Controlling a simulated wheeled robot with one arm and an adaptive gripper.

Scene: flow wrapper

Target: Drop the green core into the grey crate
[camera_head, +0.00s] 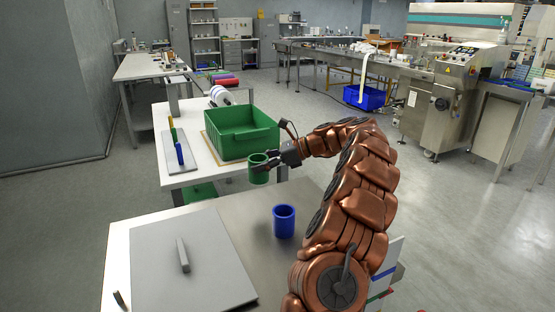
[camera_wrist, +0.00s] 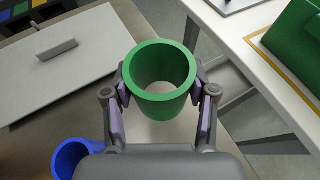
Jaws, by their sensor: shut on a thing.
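The green core (camera_head: 258,176) is a hollow green cylinder, upright and open at the top. My gripper (camera_head: 268,163) is shut on it from both sides and holds it in the air near the far edge of the near table. In the wrist view the core (camera_wrist: 160,80) sits between the two fingers (camera_wrist: 160,95). I see no open grey crate. A flat grey panel with a bar handle (camera_head: 190,262) lies on the near table at the left; whether a crate is under it I cannot tell. The panel also shows in the wrist view (camera_wrist: 75,75).
A blue core (camera_head: 284,222) stands on the near table (camera_head: 262,262), right of the panel. An open green crate (camera_head: 240,146) sits on the white table behind my gripper. A board with small coloured pieces (camera_head: 178,157) lies left of that crate.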

